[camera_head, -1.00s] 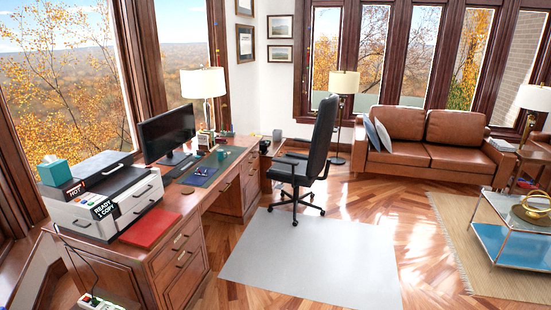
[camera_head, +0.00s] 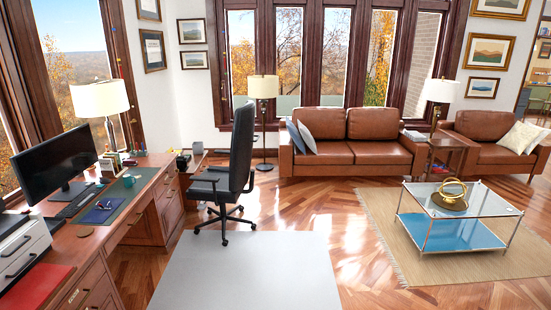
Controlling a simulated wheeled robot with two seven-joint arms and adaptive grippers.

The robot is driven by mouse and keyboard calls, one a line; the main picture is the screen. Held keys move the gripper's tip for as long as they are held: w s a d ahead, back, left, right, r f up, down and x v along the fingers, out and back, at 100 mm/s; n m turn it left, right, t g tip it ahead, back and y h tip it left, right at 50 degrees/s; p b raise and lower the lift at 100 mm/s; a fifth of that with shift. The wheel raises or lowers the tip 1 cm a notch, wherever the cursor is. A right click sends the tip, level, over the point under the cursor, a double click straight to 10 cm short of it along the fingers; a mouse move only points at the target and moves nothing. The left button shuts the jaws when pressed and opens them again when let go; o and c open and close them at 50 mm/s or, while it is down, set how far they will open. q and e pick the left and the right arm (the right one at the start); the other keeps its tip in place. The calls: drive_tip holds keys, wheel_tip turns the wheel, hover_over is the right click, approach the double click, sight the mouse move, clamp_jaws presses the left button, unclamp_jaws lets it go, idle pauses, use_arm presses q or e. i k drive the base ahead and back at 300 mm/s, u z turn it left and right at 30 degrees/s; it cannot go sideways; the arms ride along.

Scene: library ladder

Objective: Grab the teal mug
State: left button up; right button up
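A small teal mug (camera_head: 128,181) stands on the desk (camera_head: 160,178), on the green desk pad, right of the computer monitor (camera_head: 55,162). It is small in the picture, so I cannot tell which way its handle faces. Neither of my grippers is in view.
A table lamp (camera_head: 100,98) and books stand behind the mug. The glass coffee table (camera_head: 460,215) and brown sofa (camera_head: 350,145) lie right. Wooden floor between chair and rug is clear.

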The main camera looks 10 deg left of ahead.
sight(127, 181)
drive_tip(key=u, duration=0.5)
drive_tip(key=i, duration=1.95)
drive_tip(key=u, duration=0.55)
